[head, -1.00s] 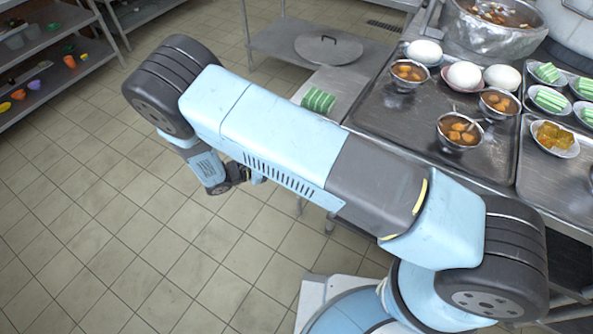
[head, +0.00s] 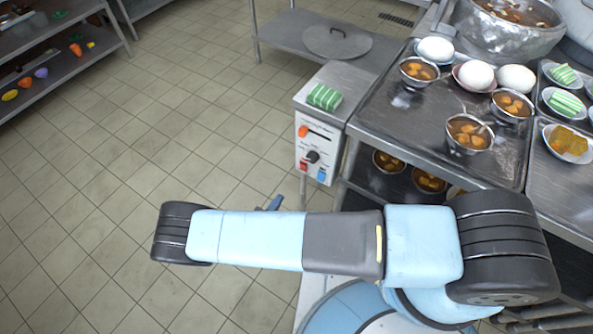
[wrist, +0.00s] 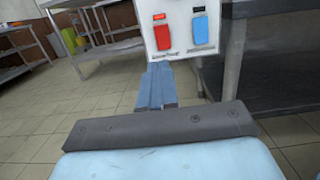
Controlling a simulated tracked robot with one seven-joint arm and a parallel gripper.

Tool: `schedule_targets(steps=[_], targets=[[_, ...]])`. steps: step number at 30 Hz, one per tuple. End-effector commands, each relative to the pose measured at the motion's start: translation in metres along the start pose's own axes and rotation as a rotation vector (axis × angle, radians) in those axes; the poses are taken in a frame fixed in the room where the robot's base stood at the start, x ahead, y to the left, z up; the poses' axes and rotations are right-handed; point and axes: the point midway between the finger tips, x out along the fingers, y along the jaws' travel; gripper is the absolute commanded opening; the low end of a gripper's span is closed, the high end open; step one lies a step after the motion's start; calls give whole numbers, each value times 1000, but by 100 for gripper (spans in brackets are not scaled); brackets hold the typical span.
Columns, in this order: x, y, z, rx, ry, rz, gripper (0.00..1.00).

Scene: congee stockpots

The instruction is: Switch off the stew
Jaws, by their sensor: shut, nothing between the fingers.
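A control box (head: 320,150) stands at the left end of the metal counter. Its white front has an orange switch (head: 303,131), a black knob (head: 313,157), a red switch (head: 303,168) and a blue switch (head: 321,175). In the wrist view the red switch (wrist: 162,37) and blue switch (wrist: 200,30) show close up; the labels are unreadable. My gripper (wrist: 157,70) is shut and empty, below the red switch and apparently apart from it. In the head view only a bit of my gripper (head: 273,203) shows behind my arm. A large pot (head: 500,45) with brown contents stands at top right.
Bowls of brown soup (head: 468,134), white eggs or buns (head: 475,74) and trays crowd the counter. A green-striped block (head: 324,97) lies on the box top. A low steel table with a lid (head: 337,41) stands behind. Tiled floor left is clear.

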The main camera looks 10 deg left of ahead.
Motion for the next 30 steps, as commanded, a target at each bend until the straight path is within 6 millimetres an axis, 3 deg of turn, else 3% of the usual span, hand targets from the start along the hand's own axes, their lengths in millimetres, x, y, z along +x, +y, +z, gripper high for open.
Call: schedule_targets(steps=[11,30], targets=[[18,-2,0,-1,0,-12,0],[124,-4,0,-1,0,-14,0]])
